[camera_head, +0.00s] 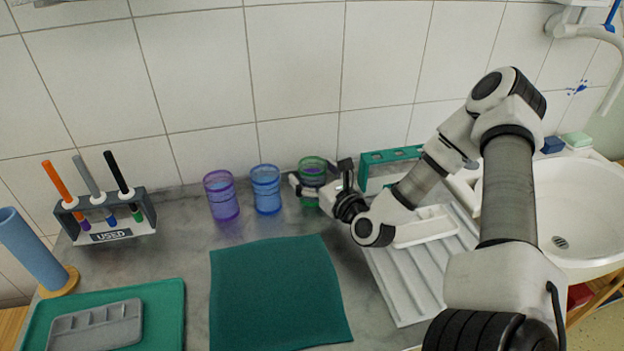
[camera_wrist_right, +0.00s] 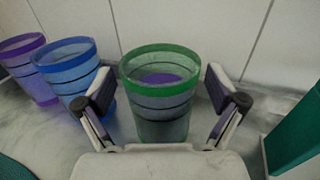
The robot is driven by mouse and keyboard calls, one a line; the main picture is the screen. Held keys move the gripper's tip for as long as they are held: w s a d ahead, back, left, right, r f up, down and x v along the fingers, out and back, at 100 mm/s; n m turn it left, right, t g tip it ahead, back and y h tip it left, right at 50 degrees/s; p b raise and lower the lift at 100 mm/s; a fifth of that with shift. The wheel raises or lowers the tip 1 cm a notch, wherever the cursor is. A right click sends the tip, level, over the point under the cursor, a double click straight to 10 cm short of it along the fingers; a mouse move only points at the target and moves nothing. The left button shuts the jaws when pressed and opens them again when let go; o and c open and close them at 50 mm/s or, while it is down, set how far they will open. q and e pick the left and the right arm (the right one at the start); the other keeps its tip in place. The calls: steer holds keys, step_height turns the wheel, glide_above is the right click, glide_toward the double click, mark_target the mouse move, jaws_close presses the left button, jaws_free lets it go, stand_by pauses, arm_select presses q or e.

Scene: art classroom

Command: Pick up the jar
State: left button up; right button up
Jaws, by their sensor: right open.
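Three see-through jars stand upright in a row by the tiled wall: a purple jar (camera_head: 221,196), a blue jar (camera_head: 266,189) and a green jar (camera_head: 312,172). My right gripper (camera_head: 322,180) is open at the green jar. In the right wrist view, the green jar (camera_wrist_right: 160,97) stands between the two open fingers of the gripper (camera_wrist_right: 161,88), with purple liquid inside. The blue jar (camera_wrist_right: 70,72) is close beside the left finger, and the purple jar (camera_wrist_right: 27,65) is farther left. Whether a finger touches a jar, I cannot tell. My left gripper is out of view.
A white ribbed drainer (camera_head: 408,285) and a green rack (camera_head: 388,155) lie right of the jars, before the sink (camera_head: 575,205). A dark green cloth (camera_head: 275,295) lies in front. A brush holder marked USED (camera_head: 110,235) stands left. Bare counter separates it from the jars.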

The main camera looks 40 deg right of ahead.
steer(key=shift+r, duration=0.1)
steer(key=shift+c, duration=1.4)
steer(key=c, duration=1.2)
